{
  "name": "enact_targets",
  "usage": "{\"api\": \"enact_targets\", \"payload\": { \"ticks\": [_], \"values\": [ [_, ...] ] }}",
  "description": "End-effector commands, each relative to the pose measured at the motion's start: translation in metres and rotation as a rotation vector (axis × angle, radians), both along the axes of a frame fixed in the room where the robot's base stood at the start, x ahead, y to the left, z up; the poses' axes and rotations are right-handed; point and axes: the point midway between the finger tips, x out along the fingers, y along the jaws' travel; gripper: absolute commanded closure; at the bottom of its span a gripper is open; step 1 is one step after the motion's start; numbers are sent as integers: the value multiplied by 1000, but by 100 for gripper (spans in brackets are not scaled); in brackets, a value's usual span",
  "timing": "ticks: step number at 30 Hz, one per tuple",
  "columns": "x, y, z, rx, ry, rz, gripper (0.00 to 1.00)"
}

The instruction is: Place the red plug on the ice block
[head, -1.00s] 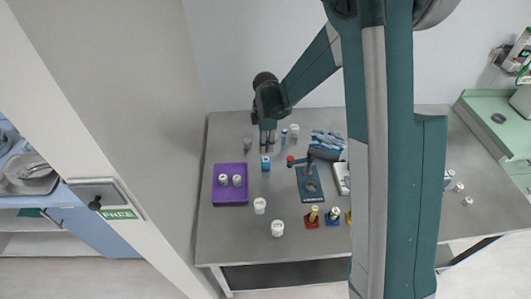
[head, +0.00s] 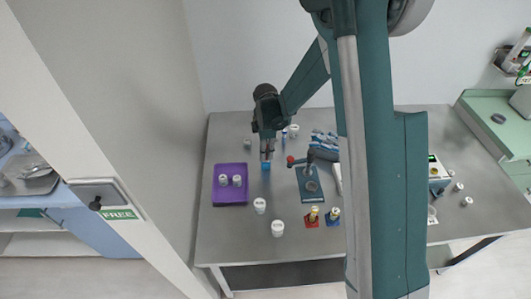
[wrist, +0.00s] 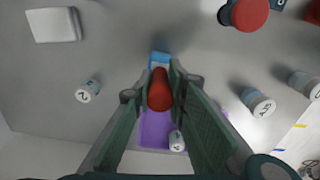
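The red plug (wrist: 159,92) is between the two fingers of my gripper (wrist: 162,75) in the wrist view, and the fingers are shut on it. The blue ice block (wrist: 160,58) lies just past the plug's end in the wrist view. In the head view, my gripper (head: 267,156) hangs directly above the ice block (head: 266,167), which stands on the grey table right of the purple tray. My gripper hides part of the block in the head view. I cannot tell whether the plug touches it.
The purple tray (head: 230,200) holds two white-capped vials. A press with a red knob (head: 290,159) stands to the right. Red and blue bases with gold pieces (head: 312,218) are near the front edge.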

Motion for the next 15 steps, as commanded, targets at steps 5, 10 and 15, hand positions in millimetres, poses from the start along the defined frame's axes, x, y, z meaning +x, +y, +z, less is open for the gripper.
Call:
{"api": "enact_targets", "payload": {
  "ticks": [5, 10, 15],
  "values": [
    [0, 0, -1, 0, 0, 0, 88],
    [0, 0, -2, 0, 0, 0, 88],
    [0, 0, -4, 0, 0, 0, 80]
  ]
}}
